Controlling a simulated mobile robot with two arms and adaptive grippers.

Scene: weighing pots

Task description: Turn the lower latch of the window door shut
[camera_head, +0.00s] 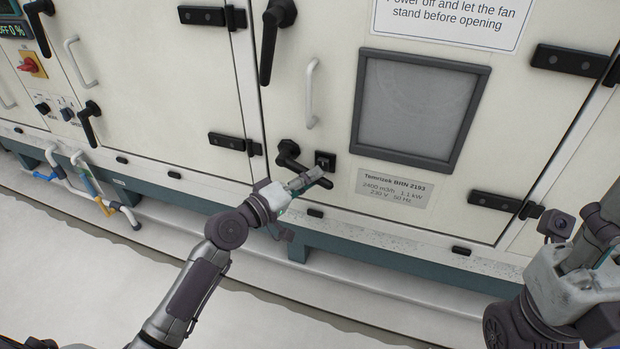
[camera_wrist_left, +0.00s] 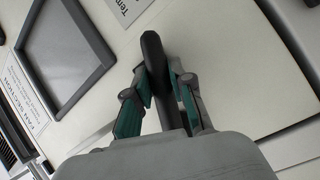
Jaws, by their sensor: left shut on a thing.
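The window door (camera_head: 335,75) is a cream panel with a dark-framed window (camera_head: 415,112), and it appears flush with the cabinet. Its lower latch (camera_head: 287,151) is a black lever at the door's lower left edge, slanting down to the right. My left gripper (camera_head: 308,179) is at this lever, partly covering it. In the left wrist view the black lever (camera_wrist_left: 153,55) stands between the green pads of my left gripper (camera_wrist_left: 160,88), which is shut on it. My right gripper (camera_head: 598,235) is at the right edge, partly cut off; its jaw opening is unclear.
The upper latch (camera_head: 273,40) hangs nearly straight down. A pale bar handle (camera_head: 311,93) and a small black lock (camera_head: 325,161) are close to the lower latch. Black hinges (camera_head: 569,60) line the door's right side. Pipes (camera_head: 95,190) run low at left; the floor in front is clear.

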